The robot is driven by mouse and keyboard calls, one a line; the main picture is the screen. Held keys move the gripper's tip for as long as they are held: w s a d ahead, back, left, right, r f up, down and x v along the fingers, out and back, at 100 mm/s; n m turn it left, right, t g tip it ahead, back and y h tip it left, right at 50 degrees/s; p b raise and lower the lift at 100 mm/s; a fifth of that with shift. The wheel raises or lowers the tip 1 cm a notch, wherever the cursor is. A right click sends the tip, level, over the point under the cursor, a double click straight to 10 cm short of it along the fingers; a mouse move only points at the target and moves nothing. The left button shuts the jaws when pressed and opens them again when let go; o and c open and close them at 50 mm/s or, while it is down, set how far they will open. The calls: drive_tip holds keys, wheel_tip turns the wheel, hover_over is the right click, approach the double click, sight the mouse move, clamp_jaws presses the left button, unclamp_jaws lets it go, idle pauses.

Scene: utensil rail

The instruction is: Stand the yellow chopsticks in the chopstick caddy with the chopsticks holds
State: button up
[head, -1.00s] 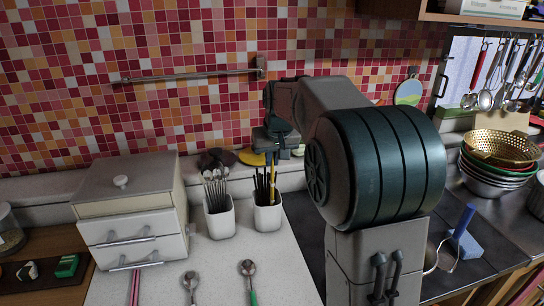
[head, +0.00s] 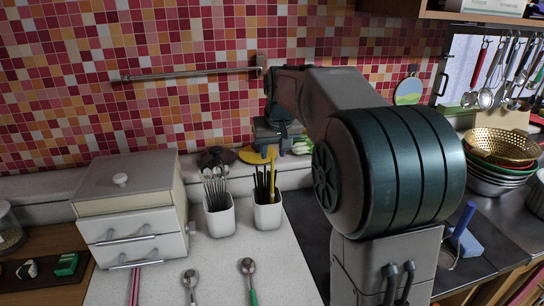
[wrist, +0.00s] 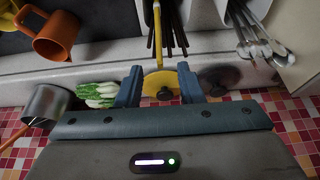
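The white chopstick caddy (head: 267,215) stands upright on the pale counter and holds several black chopsticks (head: 260,185). The yellow chopsticks (head: 272,178) stand nearly upright among them, with their upper part above the rim. In the wrist view the yellow chopsticks (wrist: 158,40) and black chopsticks (wrist: 172,25) show at the top, and the caddy is partly cut off. My gripper (wrist: 159,85) is open and empty, its two fingers apart. In the head view my gripper (head: 275,147) is behind and above the caddy, clear of the yellow chopsticks.
A white holder of spoons and forks (head: 219,215) stands just left of the caddy. A small drawer cabinet (head: 130,210) is further left. A yellow disc (head: 258,155) lies on the back ledge, near green-and-white vegetables (wrist: 98,94). Spoons lie on the front counter.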

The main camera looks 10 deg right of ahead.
drive_tip(key=v, duration=1)
drive_tip(key=shift+r, duration=0.35)
drive_tip(key=shift+s, duration=0.1)
drive_tip(key=s+a+f+g, duration=0.1)
drive_tip(key=s+f, duration=0.9)
drive_tip(key=s, duration=0.2)
drive_tip(key=s+f, duration=1)
drive_tip(key=s, duration=0.3)
drive_tip(key=shift+s+a+g+p, duration=0.2)
drive_tip(key=shift+a+g+p, duration=0.15)
drive_tip(key=shift+a+g, duration=0.05)
